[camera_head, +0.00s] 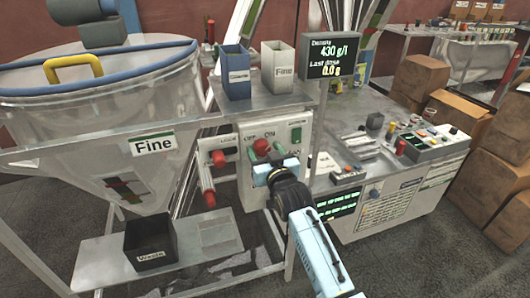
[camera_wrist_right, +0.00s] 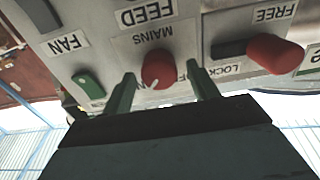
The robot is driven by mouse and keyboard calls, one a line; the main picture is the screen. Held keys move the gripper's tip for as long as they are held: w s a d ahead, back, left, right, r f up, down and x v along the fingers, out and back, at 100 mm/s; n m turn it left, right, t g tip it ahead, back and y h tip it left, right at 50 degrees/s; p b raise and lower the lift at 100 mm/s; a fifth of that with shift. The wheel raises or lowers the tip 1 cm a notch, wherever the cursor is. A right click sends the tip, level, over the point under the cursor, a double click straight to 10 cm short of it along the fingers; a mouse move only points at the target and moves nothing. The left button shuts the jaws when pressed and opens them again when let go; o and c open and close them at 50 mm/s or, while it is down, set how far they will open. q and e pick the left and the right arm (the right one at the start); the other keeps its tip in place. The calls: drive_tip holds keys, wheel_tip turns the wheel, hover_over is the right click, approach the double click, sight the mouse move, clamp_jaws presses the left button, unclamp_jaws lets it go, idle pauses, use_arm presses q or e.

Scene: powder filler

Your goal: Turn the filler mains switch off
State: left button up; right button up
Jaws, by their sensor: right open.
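The mains switch is a round red knob (camera_wrist_right: 158,66) on the grey control panel (camera_head: 240,192), under a MAINS label that reads upside down in the right wrist view. A white mark on the knob points toward the bottom of that view. In the head view the red knob (camera_head: 262,146) shows just above my right gripper (camera_head: 266,163). My right gripper (camera_wrist_right: 163,92) is open, with one green finger on each side of the knob. I cannot tell whether the fingers touch it. An OFF label beside the knob is partly hidden by a finger. My left gripper is out of view.
A red lock lever (camera_wrist_right: 274,54) and a green switch (camera_wrist_right: 88,83) flank the knob. The Fine hopper (camera_head: 110,110) stands at left, above a black bin (camera_head: 150,243). A display (camera_head: 333,57) on a post rises right of the panel. Cardboard boxes (camera_head: 420,76) stand at right.

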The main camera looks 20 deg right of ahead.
drive_tip(key=c, duration=1)
